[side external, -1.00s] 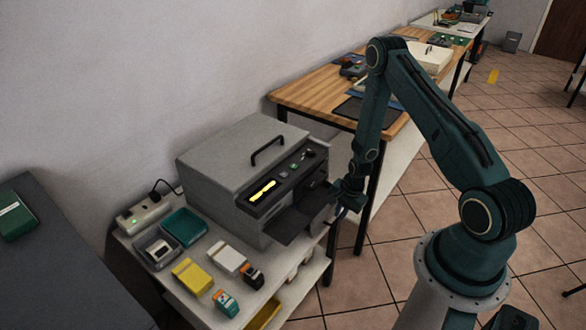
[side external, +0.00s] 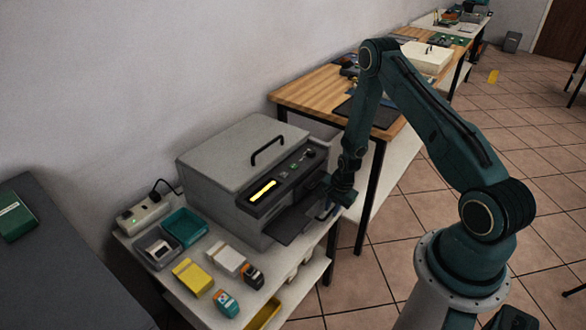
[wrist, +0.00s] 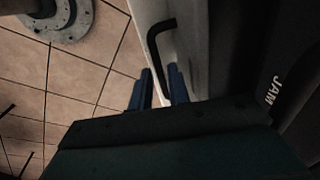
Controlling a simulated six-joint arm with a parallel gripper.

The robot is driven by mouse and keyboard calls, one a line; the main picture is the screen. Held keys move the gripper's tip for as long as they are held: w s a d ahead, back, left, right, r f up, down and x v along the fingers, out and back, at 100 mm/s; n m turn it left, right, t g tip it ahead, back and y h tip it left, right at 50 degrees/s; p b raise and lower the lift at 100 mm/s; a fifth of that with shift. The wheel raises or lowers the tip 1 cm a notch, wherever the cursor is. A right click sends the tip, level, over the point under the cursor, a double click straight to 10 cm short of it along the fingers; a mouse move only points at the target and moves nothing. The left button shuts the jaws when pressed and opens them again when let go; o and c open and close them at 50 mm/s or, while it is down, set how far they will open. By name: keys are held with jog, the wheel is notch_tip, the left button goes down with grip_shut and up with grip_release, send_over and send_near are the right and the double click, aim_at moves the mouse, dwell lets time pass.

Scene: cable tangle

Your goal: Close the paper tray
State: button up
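A grey printer-like machine (side external: 218,172) stands on a small cart against the wall. Its dark tray (side external: 285,226) sticks out low from its front, so it is open. My gripper (side external: 328,209) is in front of the machine, close to the far end of the tray; I cannot tell whether it touches it. A "JAM" label (wrist: 279,90) shows at the right. Part of the machine's front is hidden by my gripper.
Small bins (side external: 184,226), yellow (side external: 192,277) and white (side external: 226,260) boxes, and a power strip (side external: 145,213) crowd the cart top. A wooden bench (side external: 310,90) stands behind. Tiled floor (side external: 380,270) is open to the right.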

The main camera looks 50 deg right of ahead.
jog(key=shift+r, duration=0.1)
notch_tip(320, 180, up, 13)
jog(key=s, duration=0.2)
jog(key=shift+s+r, duration=0.15)
jog(key=shift+s, duration=0.15)
dwell(0.5)
grip_shut()
jog(key=s+d+f+n+t+h, duration=0.1)
jog(key=s+d+f+t+h, duration=0.1)
jog(key=s+d+t+h, duration=0.1)
jog(key=shift+s+d+t+h, duration=0.2)
jog(key=shift+s+t+h, duration=0.2)
jog(key=shift+s+h, duration=0.6)
jog(key=shift+s, duration=0.15)
